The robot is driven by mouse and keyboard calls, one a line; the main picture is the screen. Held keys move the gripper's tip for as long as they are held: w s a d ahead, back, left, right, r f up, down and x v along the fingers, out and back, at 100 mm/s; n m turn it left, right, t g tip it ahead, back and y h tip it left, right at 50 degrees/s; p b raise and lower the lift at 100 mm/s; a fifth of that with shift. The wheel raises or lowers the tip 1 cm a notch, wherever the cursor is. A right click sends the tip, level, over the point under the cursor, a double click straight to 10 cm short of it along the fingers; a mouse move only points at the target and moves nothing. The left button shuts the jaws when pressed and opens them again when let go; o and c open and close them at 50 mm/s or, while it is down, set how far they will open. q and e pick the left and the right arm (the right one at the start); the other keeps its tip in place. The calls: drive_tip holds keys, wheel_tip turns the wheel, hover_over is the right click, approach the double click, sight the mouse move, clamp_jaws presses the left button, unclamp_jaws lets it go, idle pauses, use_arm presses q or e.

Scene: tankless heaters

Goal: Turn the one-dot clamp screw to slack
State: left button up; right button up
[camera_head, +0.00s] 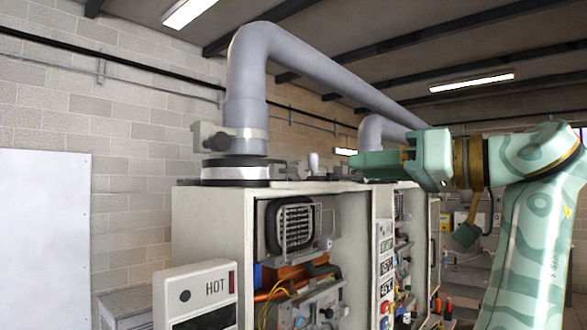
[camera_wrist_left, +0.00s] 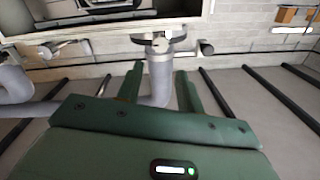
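A light metal clamp band (camera_head: 248,134) with a grey screw block (camera_head: 212,138) on its left wraps the foot of the near grey flue pipe (camera_head: 246,85), above the heater. I cannot make out any dots, so I cannot tell which clamp screw has one dot. My green left gripper (camera_head: 352,160) is level in front of the farther pipe, right of the near clamp. In the left wrist view its two fingers (camera_wrist_left: 160,85) are apart, with a pipe (camera_wrist_left: 160,72) and its clamp (camera_wrist_left: 160,42) seen beyond them. It looks empty. My right gripper is not in view.
The open white heater cabinet (camera_head: 207,235) stands below the pipe. A second cabinet (camera_head: 383,206) is behind it, under the farther pipe (camera_head: 378,130). A panel marked HOT (camera_head: 205,290) is at the front. Free air lies between the near pipe and my gripper.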

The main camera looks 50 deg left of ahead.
sight(304, 170)
use_arm(q)
drive_tip(key=a+p, duration=0.1)
drive_tip(key=a, duration=0.3)
drive_tip(key=s+a+p, duration=0.1)
drive_tip(key=a, duration=0.4)
drive_tip(key=s+a+p, duration=0.1)
drive_tip(key=a+p, duration=0.1)
drive_tip(key=a, duration=0.2)
drive_tip(key=shift+a, duration=0.25)
drive_tip(key=shift+s+a+p, duration=0.15)
drive_tip(key=shift+a+p, duration=0.15)
drive_tip(key=shift+a, duration=0.35)
drive_tip(key=c, duration=0.7)
